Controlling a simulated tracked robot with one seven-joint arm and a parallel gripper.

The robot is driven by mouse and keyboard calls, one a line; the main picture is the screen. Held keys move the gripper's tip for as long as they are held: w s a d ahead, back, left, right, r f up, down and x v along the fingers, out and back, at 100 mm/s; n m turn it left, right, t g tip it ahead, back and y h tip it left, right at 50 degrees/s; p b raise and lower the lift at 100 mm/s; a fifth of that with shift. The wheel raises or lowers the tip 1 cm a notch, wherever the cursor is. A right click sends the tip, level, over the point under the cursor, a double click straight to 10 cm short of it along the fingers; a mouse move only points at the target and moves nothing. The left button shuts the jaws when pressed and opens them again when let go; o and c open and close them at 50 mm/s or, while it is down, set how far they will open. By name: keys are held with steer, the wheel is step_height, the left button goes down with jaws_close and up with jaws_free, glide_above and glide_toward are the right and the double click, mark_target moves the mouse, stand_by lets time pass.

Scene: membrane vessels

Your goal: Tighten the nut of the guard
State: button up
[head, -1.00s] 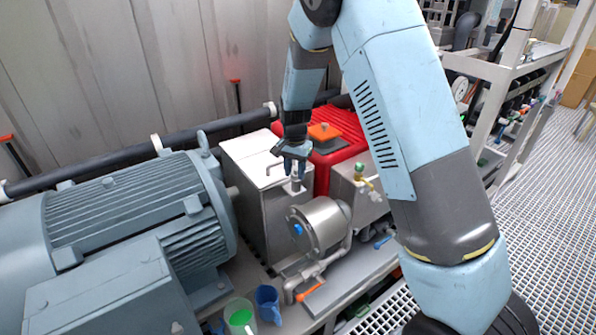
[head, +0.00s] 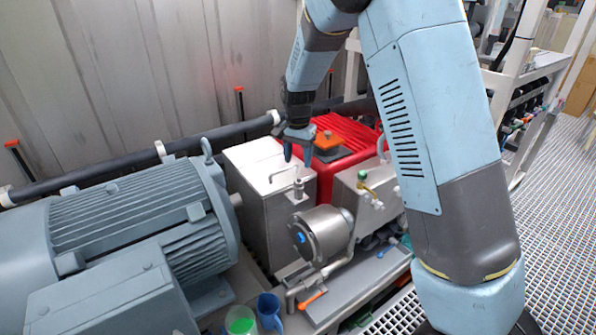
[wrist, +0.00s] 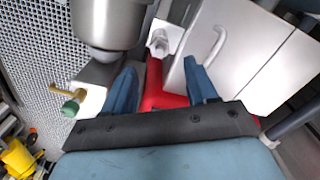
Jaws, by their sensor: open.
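The guard (head: 250,195) is a grey metal box with a bent handle (head: 284,174) on top, between the motor and the pump. Its nut (head: 298,189) sits on a small bracket at the near right corner. The wrist view shows the guard (wrist: 240,45) at upper right and the nut (wrist: 159,42) at upper middle. My gripper (head: 298,156) is open and empty, above and apart from the nut. In the wrist view, the nut appears beyond the gap between its blue fingertips (wrist: 160,68).
A large grey-blue motor (head: 130,220) stands left. A steel round pump housing (head: 325,232) is in front, with a valve with a green knob (head: 362,176) to the right. A red ribbed unit (head: 340,152) lies behind. Green (head: 240,322) and blue (head: 268,305) cups stand at the near edge.

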steer(key=shift+r, duration=2.75)
steer(key=shift+d+r, duration=0.1)
steer(key=s+d+r+n+t+y, duration=0.1)
steer(key=s+d+r+n+t, duration=0.1)
steer(key=s+d+r, duration=1.2)
steer(key=s+d+r+n+t, duration=0.1)
steer(key=s+d, duration=0.2)
steer(key=s, duration=0.3)
steer(key=s+d+r+n+t, duration=0.1)
steer(key=s+d, duration=0.1)
steer(key=s, duration=0.5)
steer(key=s+d+n+t+h, duration=0.1)
steer(key=s+d, duration=0.2)
steer(key=s, duration=0.3)
steer(key=shift+s+d+r+t, duration=0.15)
steer(key=shift+d+r+t, duration=0.15)
steer(key=shift+r, duration=0.1)
